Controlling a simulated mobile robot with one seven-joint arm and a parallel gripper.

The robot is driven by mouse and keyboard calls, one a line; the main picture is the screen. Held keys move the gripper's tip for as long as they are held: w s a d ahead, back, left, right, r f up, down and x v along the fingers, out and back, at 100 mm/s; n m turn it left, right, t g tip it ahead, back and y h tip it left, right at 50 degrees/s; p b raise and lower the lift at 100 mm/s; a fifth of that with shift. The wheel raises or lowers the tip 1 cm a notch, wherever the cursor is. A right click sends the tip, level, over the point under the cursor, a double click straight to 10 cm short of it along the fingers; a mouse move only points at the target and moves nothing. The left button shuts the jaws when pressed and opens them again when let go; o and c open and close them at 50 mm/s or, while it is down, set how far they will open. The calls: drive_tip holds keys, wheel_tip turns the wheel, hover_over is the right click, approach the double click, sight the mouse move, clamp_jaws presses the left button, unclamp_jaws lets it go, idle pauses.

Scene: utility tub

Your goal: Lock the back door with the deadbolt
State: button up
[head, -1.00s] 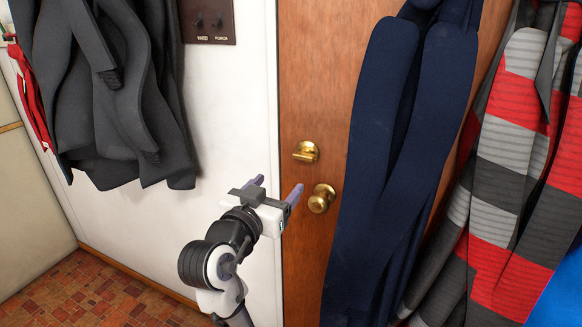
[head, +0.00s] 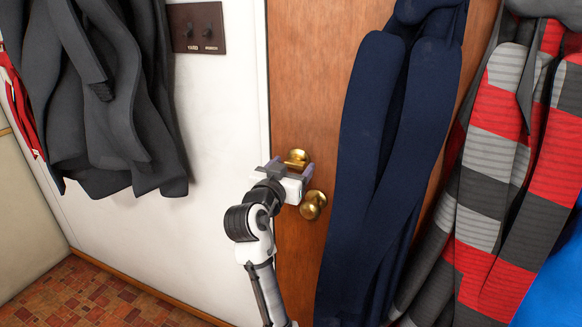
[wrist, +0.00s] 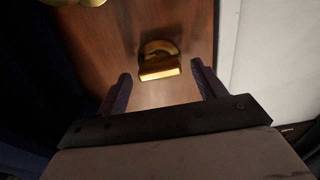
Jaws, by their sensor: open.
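The deadbolt's brass thumb-turn (head: 297,158) is on the wooden back door (head: 292,80), near the door's left edge. It looks roughly level in the head view. A round brass doorknob (head: 313,205) is below it. My gripper (head: 291,168) is open, just in front of and slightly below the thumb-turn, its fingers pointing toward the door. In the wrist view the thumb-turn (wrist: 159,62) lies ahead between the two spread fingertips of my gripper (wrist: 160,84). A gap shows on each side, and I see no contact. The knob is partly cut off at the wrist view's top edge.
A dark blue garment (head: 385,150) hangs on the door close to the right of the knob. A striped red and grey garment (head: 490,180) hangs farther right. Dark grey clothing (head: 110,100) and a switch plate (head: 197,28) are on the white wall at left.

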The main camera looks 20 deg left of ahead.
drive_tip(key=c, duration=1)
